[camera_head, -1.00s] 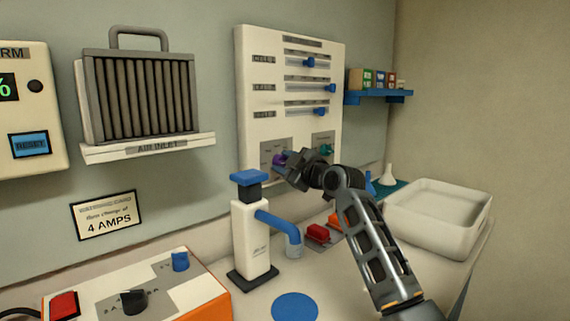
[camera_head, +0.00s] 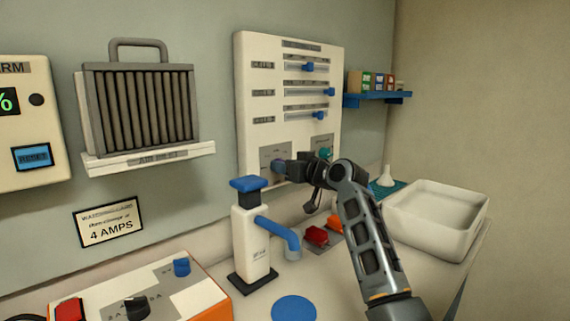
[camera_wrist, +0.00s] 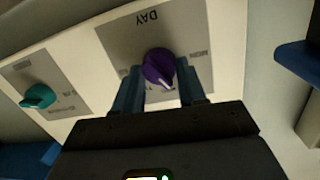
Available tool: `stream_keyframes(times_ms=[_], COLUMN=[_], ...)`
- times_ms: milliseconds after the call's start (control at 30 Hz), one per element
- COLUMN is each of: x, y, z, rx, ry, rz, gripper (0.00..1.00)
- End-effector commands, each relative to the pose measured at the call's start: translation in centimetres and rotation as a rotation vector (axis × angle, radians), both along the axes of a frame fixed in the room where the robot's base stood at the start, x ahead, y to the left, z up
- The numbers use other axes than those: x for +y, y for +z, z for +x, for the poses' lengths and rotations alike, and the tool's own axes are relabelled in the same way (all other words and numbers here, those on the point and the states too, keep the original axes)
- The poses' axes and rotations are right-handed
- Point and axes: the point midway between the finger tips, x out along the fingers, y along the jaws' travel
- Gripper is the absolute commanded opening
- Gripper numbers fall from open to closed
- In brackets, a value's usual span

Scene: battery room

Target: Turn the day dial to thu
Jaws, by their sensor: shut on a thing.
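The day dial (camera_wrist: 158,66) is a purple knob on a grey plate (camera_wrist: 117,44) marked DAY, which appears upside down in the wrist view. A pale pointer mark on the dial points down and slightly right in that view. Small day labels sit around it, mostly too small or hidden to read. My gripper (camera_wrist: 160,88) has one blue finger on each side of the dial and is shut on it. In the head view my gripper (camera_head: 287,168) is at the lower left of the white wall panel (camera_head: 262,95), covering much of the dial.
A teal dial (camera_wrist: 38,96) sits beside the day dial on the same panel, with blue sliders (camera_head: 308,67) above. Below stand a white-and-blue pump (camera_head: 252,235), a red block (camera_head: 317,234) and a white basin (camera_head: 437,213). A blue shelf (camera_head: 378,98) is to the right.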

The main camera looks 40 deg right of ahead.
Motion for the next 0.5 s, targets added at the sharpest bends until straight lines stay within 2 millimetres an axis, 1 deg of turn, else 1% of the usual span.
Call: stream_keyframes(times_ms=[500], x=[-0.28], y=[0.04], z=[0.01], rx=[0.021], ry=[-0.001], rz=[0.490], gripper=[0.10])
